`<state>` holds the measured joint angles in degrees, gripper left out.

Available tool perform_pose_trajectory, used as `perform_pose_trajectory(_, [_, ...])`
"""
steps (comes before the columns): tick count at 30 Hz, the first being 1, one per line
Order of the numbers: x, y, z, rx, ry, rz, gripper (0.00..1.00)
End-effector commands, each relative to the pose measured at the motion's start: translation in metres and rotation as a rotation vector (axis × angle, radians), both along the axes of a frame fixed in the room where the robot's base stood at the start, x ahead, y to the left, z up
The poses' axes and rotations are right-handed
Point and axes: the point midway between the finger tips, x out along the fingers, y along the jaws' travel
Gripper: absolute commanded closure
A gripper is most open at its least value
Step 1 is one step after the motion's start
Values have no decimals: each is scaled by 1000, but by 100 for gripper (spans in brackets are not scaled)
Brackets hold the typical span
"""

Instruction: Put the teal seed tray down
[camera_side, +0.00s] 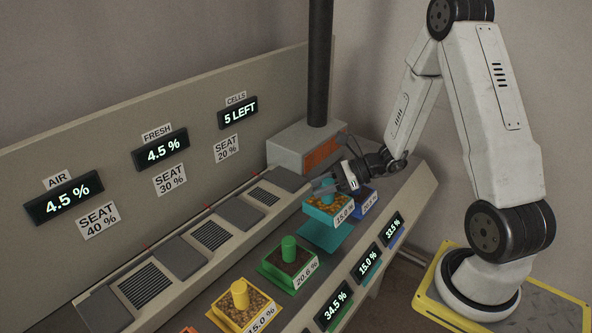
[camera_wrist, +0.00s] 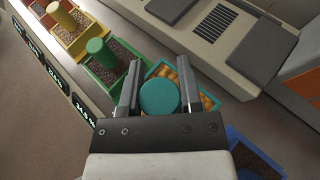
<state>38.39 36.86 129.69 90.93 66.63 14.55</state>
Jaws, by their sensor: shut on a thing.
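The teal seed tray (camera_side: 320,218) holds orange-brown contents, has a round teal knob and carries a 15.0 % label. My gripper (camera_side: 324,186) is shut on its knob, which shows between the two fingers in the wrist view (camera_wrist: 159,98). In the wrist view the tray (camera_wrist: 207,101) is partly hidden by the knob and my fingers.
A blue tray (camera_side: 369,204) stands close on the right of the teal tray. A green tray (camera_side: 270,268) and a yellow tray (camera_side: 220,315) stand to the left. Behind is a raised ledge with dark pads (camera_side: 240,213) and grilles. A grey box (camera_side: 292,146) with a black post stands at the back.

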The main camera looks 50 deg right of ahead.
Motion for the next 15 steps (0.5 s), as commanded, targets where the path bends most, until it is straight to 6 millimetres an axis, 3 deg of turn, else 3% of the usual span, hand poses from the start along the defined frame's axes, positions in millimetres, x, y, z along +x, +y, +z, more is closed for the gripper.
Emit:
perform_pose_trajectory(7, [0, 0, -24, 2, 2, 0, 100])
perform_pose_trajectory(15, [0, 0, -32, 0, -1, 0, 100])
